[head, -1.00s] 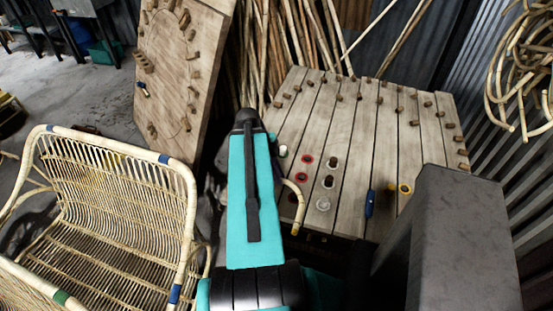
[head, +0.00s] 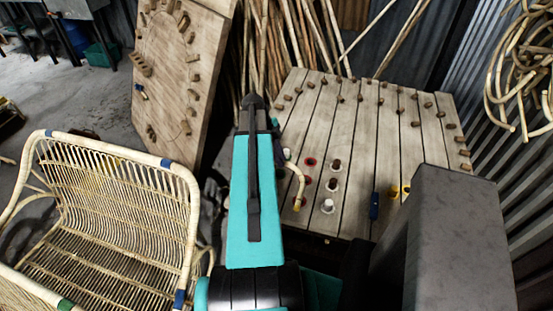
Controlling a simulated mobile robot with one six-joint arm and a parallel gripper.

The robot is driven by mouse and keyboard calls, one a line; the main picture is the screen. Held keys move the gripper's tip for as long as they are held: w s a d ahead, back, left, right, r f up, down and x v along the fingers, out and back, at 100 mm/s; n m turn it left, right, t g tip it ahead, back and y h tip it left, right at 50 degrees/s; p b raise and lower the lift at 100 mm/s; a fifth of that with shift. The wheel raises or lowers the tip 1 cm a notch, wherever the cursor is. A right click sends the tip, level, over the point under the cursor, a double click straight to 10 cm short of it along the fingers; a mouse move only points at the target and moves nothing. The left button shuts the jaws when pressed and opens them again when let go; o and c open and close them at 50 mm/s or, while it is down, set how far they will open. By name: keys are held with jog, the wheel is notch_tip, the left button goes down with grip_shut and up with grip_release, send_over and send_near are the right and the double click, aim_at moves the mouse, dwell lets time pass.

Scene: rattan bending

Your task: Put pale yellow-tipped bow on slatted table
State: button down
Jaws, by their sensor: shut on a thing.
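A curved pale rattan bow (head: 299,180) shows just right of my teal arm, over the near left edge of the slatted table (head: 345,130). Its visible end has a yellow tip and points down towards the front of the picture. The rest of the bow is hidden behind my arm. I cannot tell whether it touches the slats. My gripper is hidden behind my own arm, so its jaws and their hold do not show.
Wooden pegs, red rings (head: 311,161) and a white knob (head: 328,206) stand on the table. A blue-handled tool (head: 374,206) and yellow piece (head: 394,192) are near its front. A rattan seat (head: 110,210) stands left; a pegged board (head: 175,85) leans behind it.

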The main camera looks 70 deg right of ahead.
jog(key=shift+w+d, duration=0.25)
jog(key=shift+d, duration=0.2)
jog(key=shift+s+f+b, duration=0.15)
jog(key=shift+f+b, duration=0.3)
jog(key=shift+f, duration=1.3)
jog(key=shift+w, duration=0.2)
jog(key=c, duration=1.7)
grip_release()
jog(key=shift+b+v, duration=2.05)
jog(key=shift+v, duration=3.95)
